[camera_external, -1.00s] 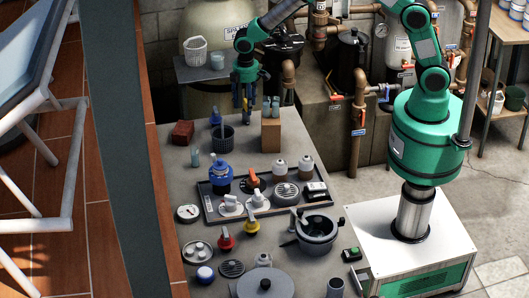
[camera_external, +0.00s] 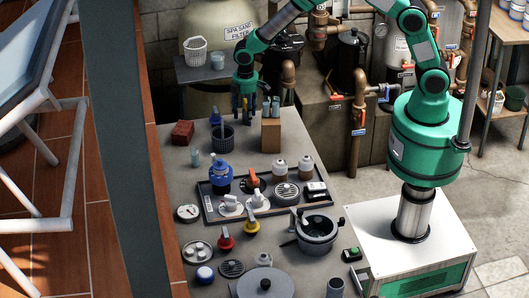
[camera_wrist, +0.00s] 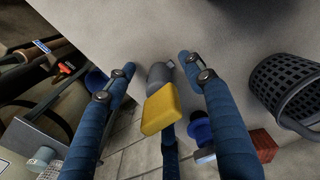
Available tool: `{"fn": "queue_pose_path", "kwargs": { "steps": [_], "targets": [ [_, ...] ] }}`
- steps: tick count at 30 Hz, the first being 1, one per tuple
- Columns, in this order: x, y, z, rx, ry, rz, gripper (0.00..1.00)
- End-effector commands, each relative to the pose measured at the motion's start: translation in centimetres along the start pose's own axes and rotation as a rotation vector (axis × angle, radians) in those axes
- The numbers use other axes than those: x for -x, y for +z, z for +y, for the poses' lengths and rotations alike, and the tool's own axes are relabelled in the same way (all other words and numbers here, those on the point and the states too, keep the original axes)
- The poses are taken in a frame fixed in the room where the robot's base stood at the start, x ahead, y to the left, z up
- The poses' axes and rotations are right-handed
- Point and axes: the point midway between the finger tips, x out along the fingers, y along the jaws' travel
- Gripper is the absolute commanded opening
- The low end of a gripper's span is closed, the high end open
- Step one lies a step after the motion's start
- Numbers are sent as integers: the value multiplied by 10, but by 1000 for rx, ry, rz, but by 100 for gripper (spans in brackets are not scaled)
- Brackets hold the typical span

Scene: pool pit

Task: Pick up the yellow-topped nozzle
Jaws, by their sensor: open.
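The yellow-topped nozzle shows in the wrist view as a yellow block (camera_wrist: 160,109) on a grey, rounded body (camera_wrist: 160,74). It stands between the blue fingers of my gripper (camera_wrist: 156,64), with visible gaps on the left and right. The gripper is open, and a further finger shows below the yellow top. In the external view my gripper (camera_external: 245,108) points down at the far end of the grey table, and its fingers largely hide the nozzle there. I cannot tell whether any finger touches it.
A dark mesh basket (camera_external: 222,138) stands close in front of my gripper. A wooden block (camera_external: 270,135) with blue-grey items on top is to its right. A red brick (camera_external: 183,132) and a blue-topped item (camera_external: 215,118) are to its left. A tray of several valves lies nearer.

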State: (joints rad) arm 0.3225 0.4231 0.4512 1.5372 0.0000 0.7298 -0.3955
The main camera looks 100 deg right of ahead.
Motion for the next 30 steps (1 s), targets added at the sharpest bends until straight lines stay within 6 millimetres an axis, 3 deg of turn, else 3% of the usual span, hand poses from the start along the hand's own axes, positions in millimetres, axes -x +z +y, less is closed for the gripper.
{"fn": "queue_pose_path", "kwargs": {
  "steps": [13,14,21,22,30],
  "targets": [
    [0,0,0,0,0,0,53],
    [0,0,0,0,0,0,51],
    [0,0,0,0,0,0,3],
    [0,0,0,0,0,0,0],
    [0,0,0,0,0,0,0]
  ]
}}
